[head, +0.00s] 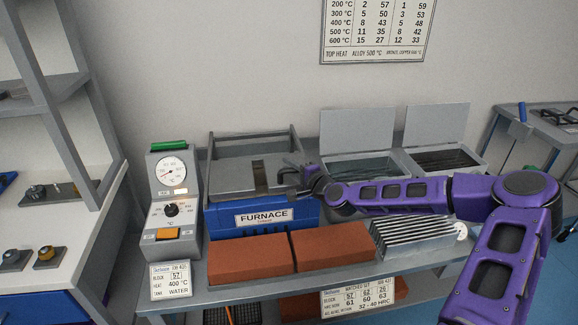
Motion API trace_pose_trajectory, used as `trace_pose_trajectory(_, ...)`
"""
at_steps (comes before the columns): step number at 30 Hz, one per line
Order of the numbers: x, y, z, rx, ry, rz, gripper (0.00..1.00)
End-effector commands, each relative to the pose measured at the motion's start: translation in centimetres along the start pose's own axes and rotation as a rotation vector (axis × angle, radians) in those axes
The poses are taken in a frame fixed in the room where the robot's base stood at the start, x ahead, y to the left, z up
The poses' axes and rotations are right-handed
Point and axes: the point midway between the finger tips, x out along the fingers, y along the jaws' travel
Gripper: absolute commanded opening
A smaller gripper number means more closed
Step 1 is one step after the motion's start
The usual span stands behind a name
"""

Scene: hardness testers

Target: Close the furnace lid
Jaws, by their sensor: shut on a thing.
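The furnace (262,217) is a blue box with a grey top and a white FURNACE label, standing on the bench left of centre. Its grey lid (232,177) looks flat or nearly flat over the top; I cannot tell whether it is fully seated. A narrow brownish strip lies across the lid beside my gripper. My gripper (284,182) reaches in from the right at the lid's right side. It is shut on what looks like the lid's handle, largely hidden by the fingers.
A control box (173,200) with a dial stands left of the furnace. Orange-brown bricks (250,258) and a finned metal block (411,238) line the bench's front. Two open-lidded tanks (358,163) stand behind my arm. A shelf unit (62,120) is at far left.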

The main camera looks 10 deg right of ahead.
Motion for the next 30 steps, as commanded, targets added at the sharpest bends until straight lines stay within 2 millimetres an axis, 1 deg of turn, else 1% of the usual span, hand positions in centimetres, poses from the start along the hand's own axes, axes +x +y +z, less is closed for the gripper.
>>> trace_pose_trajectory(1,-0.1,0.3,0.1,0.002,-0.004,0.007,0.00)
trace_pose_trajectory(4,-0.1,0.4,0.2,0.002,-0.005,0.008,0.00)
trace_pose_trajectory(5,-0.1,0.4,0.2,0.002,-0.005,0.008,0.24)
trace_pose_trajectory(6,-0.1,0.4,0.2,0.002,-0.005,0.008,0.31)
trace_pose_trajectory(7,-0.1,0.4,0.2,0.002,-0.005,0.008,0.35)
trace_pose_trajectory(14,-0.1,0.2,0.1,0.001,-0.004,0.005,0.35)
trace_pose_trajectory(17,-0.5,0.2,0.0,0.001,-0.002,0.005,0.35)
trace_pose_trajectory(19,-1.3,0.2,0.0,0.002,-0.002,0.005,0.35)
trace_pose_trajectory(23,-3.8,0.1,0.0,0.003,-0.001,0.006,0.35)
trace_pose_trajectory(30,-9.4,0.1,-0.1,0.002,0.000,0.006,0.35)
